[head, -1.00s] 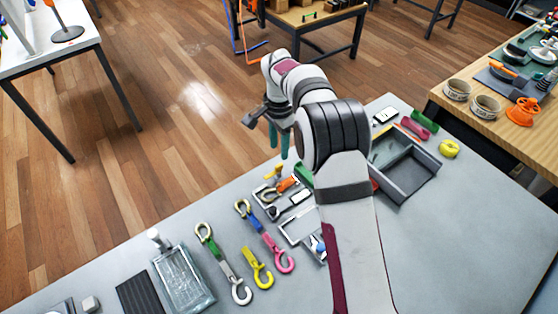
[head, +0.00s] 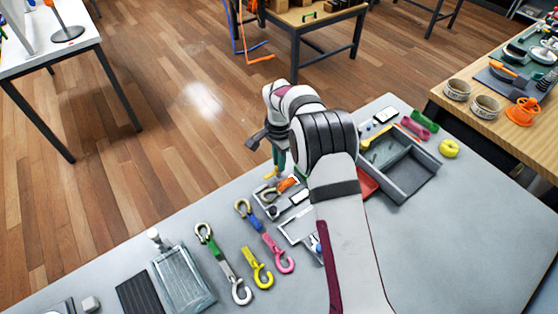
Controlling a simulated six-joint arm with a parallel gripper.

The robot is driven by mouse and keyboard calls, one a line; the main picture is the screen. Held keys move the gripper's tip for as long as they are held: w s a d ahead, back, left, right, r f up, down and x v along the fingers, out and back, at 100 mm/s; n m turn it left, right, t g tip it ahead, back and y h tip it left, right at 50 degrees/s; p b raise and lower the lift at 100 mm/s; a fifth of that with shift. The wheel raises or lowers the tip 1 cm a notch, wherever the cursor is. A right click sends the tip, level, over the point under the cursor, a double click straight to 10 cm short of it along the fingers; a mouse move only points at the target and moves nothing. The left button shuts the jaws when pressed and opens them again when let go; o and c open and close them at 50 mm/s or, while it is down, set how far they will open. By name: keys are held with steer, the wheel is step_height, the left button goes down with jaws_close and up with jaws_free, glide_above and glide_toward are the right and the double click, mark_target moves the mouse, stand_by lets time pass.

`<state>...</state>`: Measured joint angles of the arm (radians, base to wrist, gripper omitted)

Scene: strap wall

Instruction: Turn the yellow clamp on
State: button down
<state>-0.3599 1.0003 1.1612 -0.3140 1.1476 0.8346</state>
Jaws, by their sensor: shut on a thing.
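The yellow clamp (head: 271,174) shows as a small upright yellow piece at the far edge of the grey bench, beside the grey parts tray. My gripper (head: 279,163) is right at it, with its dark green fingers pointing down. The fingers are shut on the clamp's upper part and hide some of it. Which way the clamp is turned is too small to tell.
Straps with hooks in green, blue-pink and yellow (head: 257,268) lie at the front left, near a glass-like tray (head: 209,297). A dark grey bin (head: 427,185) stands right of my arm.

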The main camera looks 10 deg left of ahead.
stand_by(0.4)
steer(key=n, duration=0.4)
steer(key=shift+n, duration=0.4)
steer(key=n, duration=0.4)
steer(key=shift+n, duration=0.3)
steer(key=n, duration=0.4)
steer(key=shift+n, duration=2.2)
steer(key=c, duration=0.9)
jaws_free()
